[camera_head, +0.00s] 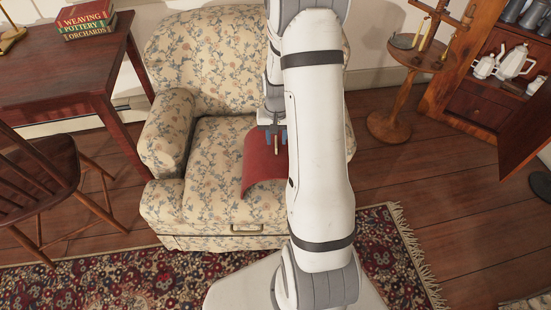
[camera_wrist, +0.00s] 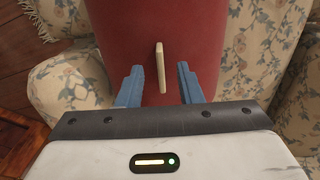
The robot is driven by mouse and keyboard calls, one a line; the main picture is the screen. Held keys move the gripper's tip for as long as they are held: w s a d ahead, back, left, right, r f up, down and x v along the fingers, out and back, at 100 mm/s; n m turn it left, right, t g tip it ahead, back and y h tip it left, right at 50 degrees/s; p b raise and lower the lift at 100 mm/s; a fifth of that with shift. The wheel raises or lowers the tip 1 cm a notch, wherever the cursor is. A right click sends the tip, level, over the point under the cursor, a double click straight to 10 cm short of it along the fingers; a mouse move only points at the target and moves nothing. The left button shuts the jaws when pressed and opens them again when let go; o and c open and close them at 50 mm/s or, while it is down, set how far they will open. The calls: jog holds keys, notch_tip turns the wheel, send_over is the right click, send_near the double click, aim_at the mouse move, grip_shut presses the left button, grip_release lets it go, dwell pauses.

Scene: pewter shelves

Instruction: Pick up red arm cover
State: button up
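The red arm cover (camera_head: 262,168) is a curved red sheet over the seat of the floral armchair (camera_head: 205,150). Part of it is hidden behind my arm in the head view. In the wrist view the red cover (camera_wrist: 110,30) fills the top middle, with a thin cream tab (camera_wrist: 160,67) standing up from it. My gripper (camera_head: 276,136) is at the cover's upper part. In the wrist view its blue fingers (camera_wrist: 159,75) are open, one on each side of the tab, with visible gaps to it. Nothing is held.
A dark desk (camera_head: 55,75) with stacked books (camera_head: 87,20) and a wooden chair (camera_head: 40,180) stand on the left. A small round table (camera_head: 418,54) and an open cabinet (camera_head: 480,100) with pots are on the right.

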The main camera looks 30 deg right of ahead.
aim_at(276, 158)
notch_tip(276, 158, down, 3)
jog(key=shift+r, duration=0.2)
jog(key=shift+c, duration=0.3)
grip_shut()
jog(key=shift+r, duration=0.1)
